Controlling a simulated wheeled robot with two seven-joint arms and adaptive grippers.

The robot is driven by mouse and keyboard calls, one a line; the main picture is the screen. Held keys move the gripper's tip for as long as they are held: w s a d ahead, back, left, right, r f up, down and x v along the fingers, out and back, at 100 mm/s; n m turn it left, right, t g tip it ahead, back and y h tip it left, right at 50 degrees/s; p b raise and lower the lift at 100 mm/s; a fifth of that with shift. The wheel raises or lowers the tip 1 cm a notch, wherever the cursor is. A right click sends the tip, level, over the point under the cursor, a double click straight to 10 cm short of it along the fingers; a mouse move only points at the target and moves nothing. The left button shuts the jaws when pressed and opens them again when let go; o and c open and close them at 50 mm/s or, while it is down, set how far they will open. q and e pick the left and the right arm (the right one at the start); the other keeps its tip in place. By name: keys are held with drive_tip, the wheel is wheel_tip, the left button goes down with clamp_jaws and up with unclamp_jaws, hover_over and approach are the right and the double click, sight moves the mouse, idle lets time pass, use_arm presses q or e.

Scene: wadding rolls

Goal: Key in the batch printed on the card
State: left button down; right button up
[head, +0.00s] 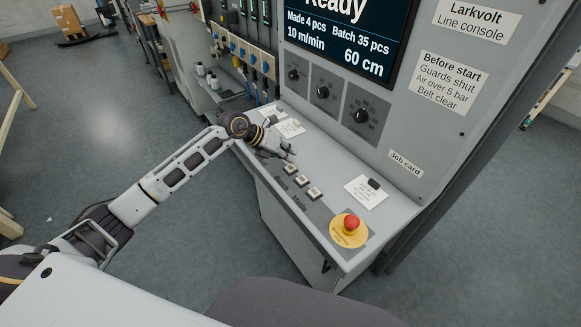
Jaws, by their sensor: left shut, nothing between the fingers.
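The card (366,192) lies on the console ledge under the "Job card" label (405,163), with a black clip at its top; its print is too small to read. The screen (345,38) reads Ready, Made 4 pcs, Batch 35 pcs, 10 m/min, 60 cm. Three pale push buttons (303,181) sit in a row on the ledge, beside lettering that seems to read Batch and Made. My left gripper (286,154) is shut and empty at the far end of that row, close to the nearest button; I cannot tell whether it touches. My right gripper is out of view.
A red emergency stop (351,224) on a yellow plate sits at the near end of the ledge. Three black knobs (322,92) are on the upright panel. Another paper (291,128) lies behind my left gripper. A "Before start" notice (447,82) is at right.

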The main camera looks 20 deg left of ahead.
sight(290, 165)
use_arm(q)
drive_tip(key=shift+r+p, duration=1.25)
drive_tip(key=shift+r, duration=0.9)
